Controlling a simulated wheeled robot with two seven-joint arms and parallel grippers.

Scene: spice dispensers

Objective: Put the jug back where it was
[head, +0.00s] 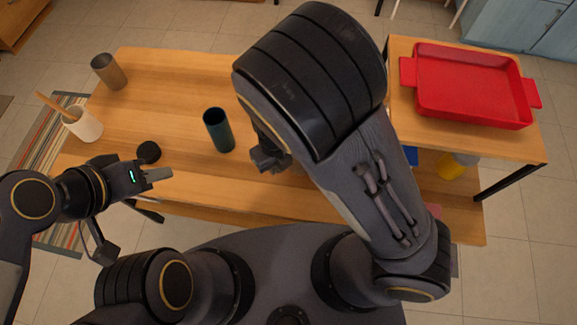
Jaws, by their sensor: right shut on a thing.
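I cannot make out a jug with a handle or spout in the head view. My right gripper (268,158) shows only in part, beside my large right forearm, over the wooden table (180,85). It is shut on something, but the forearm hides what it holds. A dark teal open cylinder (219,133) stands upright on the table, just left of this gripper, with a small gap between them. My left gripper (160,174) is over the table's front left edge, near a small black round thing (149,152). Its finger opening is not clear.
A brown cup (109,72) and a white pot (85,125) with wooden utensils stand at the left. A red tray (465,85) lies on the right side table, with a yellow thing (453,166) below. The table's back middle is clear.

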